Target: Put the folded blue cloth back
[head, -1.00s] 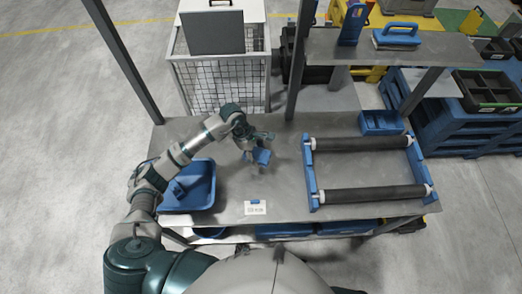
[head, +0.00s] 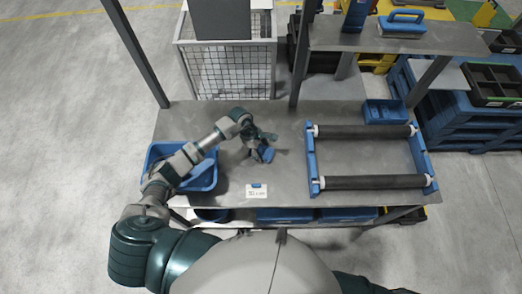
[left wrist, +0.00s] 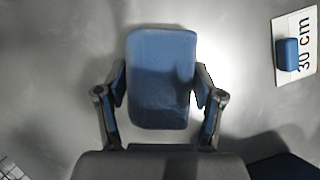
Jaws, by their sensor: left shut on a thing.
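The folded blue cloth (head: 267,154) is in my left gripper (head: 261,146), over the middle of the grey table (head: 290,135). In the left wrist view the cloth (left wrist: 161,78) is a rounded blue block between the two fingers (left wrist: 160,90), which are shut on its sides. I cannot tell whether its underside touches the table. A blue tray (head: 207,182) stands at the table's left, partly hidden by my left arm. My right gripper is out of view.
A white card with a small blue piece (head: 257,191) lies near the front edge; it also shows in the left wrist view (left wrist: 308,45). A blue frame with two dark rollers (head: 312,165) fills the right side. A small blue bin (head: 385,112) stands behind it. A shelf is above.

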